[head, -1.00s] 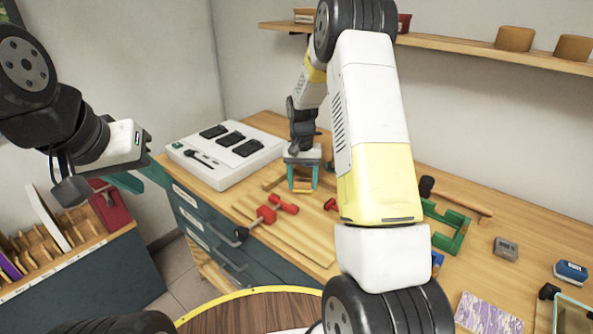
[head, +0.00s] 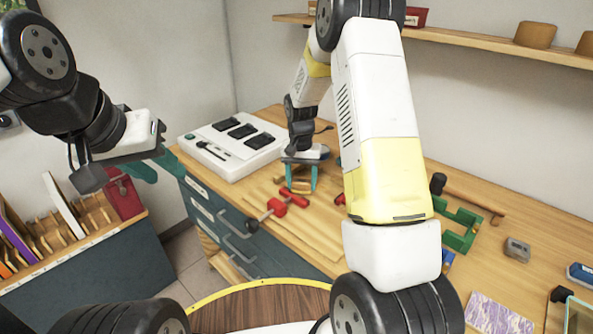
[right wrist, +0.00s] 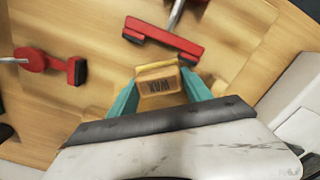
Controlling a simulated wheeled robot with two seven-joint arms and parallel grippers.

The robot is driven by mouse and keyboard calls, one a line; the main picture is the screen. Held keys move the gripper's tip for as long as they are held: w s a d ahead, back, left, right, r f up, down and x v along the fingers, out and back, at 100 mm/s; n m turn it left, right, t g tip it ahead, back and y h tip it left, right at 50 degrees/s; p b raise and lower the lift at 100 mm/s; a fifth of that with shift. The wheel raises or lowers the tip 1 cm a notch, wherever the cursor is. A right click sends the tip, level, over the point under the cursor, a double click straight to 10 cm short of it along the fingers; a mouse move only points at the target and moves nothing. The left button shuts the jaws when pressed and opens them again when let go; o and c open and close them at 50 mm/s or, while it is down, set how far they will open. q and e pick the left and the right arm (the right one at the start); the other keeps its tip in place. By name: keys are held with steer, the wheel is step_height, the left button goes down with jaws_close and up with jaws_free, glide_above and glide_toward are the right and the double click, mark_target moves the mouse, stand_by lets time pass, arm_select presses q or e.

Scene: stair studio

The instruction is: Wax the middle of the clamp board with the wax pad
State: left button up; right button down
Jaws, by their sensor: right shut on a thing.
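The clamp board (head: 305,236) is a pale wooden board lying on the bench, with red clamps on it. A red clamp (head: 274,208) with a black knob sits at its near left edge; clamps also show in the right wrist view (right wrist: 165,38). My right gripper (head: 299,181) is over the far part of the board, its teal fingers shut on the wax pad. The wax pad (right wrist: 158,86) is a tan block marked WAX, seen upside down in the right wrist view. I cannot tell whether it touches the board. My left gripper (head: 157,168) is open and empty, left of the bench.
A white case (head: 228,162) with black items stands at the back left. A green frame (head: 460,228), a mallet (head: 470,198) and a grey block (head: 517,249) lie to the right. A shelf (head: 470,43) hangs behind. A round wooden top (head: 265,306) is in front.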

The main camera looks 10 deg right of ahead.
steer(key=shift+w+a, duration=0.25)
steer(key=shift+w, duration=0.1)
steer(key=shift+w+d, duration=0.75)
steer(key=shift+d, duration=0.25)
steer(key=shift+w+d, duration=0.8)
steer(key=shift+d, duration=0.2)
steer(key=shift+w+d, duration=0.75)
steer(key=shift+d, duration=0.25)
steer(key=shift+r, duration=3)
step_height(320, 180, up, 3)
